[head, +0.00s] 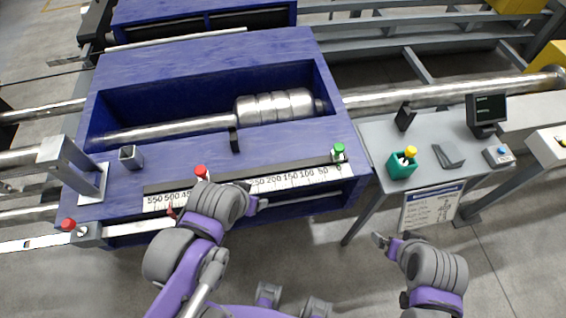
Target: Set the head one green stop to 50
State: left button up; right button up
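The green stop (338,152) stands on the dark rail at the right end of the blue table's front edge. It is near the 0 mark of the white scale (290,180), to the right of the 50 mark. Its exact reading is too small to tell. A red stop (201,173) stands on the same rail further left, partly behind my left arm. My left gripper (253,195) is in front of the scale's middle, left of the green stop and apart from it; it looks open and empty. My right gripper (393,240) is low in front of the side table, open and empty.
A second red-knobbed stop (69,225) sits on the bar at far left. A metal workpiece (274,107) lies in the blue table's (215,50) trough. The grey side table (375,135) holds a green box (402,166), a small screen and a button box. A printed sheet (432,208) hangs from its front.

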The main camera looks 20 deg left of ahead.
aim_at(337, 157)
jog(key=l+z, duration=0.35)
jog(key=i+z, duration=0.15)
jog(key=z, duration=0.2)
